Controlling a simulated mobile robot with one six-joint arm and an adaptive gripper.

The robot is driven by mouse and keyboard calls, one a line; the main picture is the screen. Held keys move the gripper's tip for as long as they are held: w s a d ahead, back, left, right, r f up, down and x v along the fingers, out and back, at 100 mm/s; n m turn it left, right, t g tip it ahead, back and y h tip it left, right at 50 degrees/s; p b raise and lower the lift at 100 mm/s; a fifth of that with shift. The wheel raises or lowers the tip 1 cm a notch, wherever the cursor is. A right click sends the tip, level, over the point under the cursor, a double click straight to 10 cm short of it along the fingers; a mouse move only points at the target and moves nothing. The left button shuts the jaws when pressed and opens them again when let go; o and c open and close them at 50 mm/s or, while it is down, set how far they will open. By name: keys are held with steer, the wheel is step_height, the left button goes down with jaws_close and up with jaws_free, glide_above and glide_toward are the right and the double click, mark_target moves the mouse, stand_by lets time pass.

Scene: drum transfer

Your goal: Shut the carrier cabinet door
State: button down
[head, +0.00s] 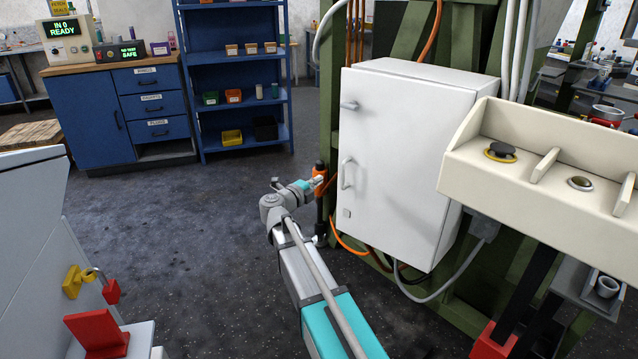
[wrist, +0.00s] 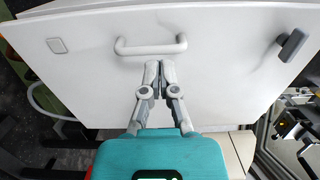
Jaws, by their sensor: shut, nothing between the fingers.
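The white carrier cabinet (head: 395,150) is mounted on a green frame, and its door lies flush or nearly flush with the body; I cannot tell whether a thin gap is left. The door has a pale bar handle (head: 346,173) and a grey latch (head: 349,105). In the wrist view the door (wrist: 235,75) fills much of the picture, with the handle (wrist: 150,48) just beyond my fingertips and the dark latch (wrist: 291,45) to the right. My gripper (wrist: 160,66) is shut and empty, pointing at the door by the handle. In the head view my gripper (head: 317,181) is left of the handle. Contact with the door cannot be told.
A cream control panel (head: 540,170) with buttons juts out right of the cabinet. Orange and grey cables (head: 425,290) hang below it. A blue shelf (head: 238,75) and a blue drawer cabinet (head: 120,115) stand at the back left. The floor (head: 200,220) left of my arm is clear.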

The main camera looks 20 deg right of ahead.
mark_target(339, 167)
steer(key=x, duration=1.1)
steer(key=x, duration=0.4)
steer(key=shift+w+d, duration=0.1)
steer(key=shift+w, duration=0.05)
steer(key=shift+r, duration=0.1)
stand_by(0.4)
steer(key=w+v, duration=0.1)
steer(key=v, duration=1.4)
steer(key=shift+a, duration=0.35)
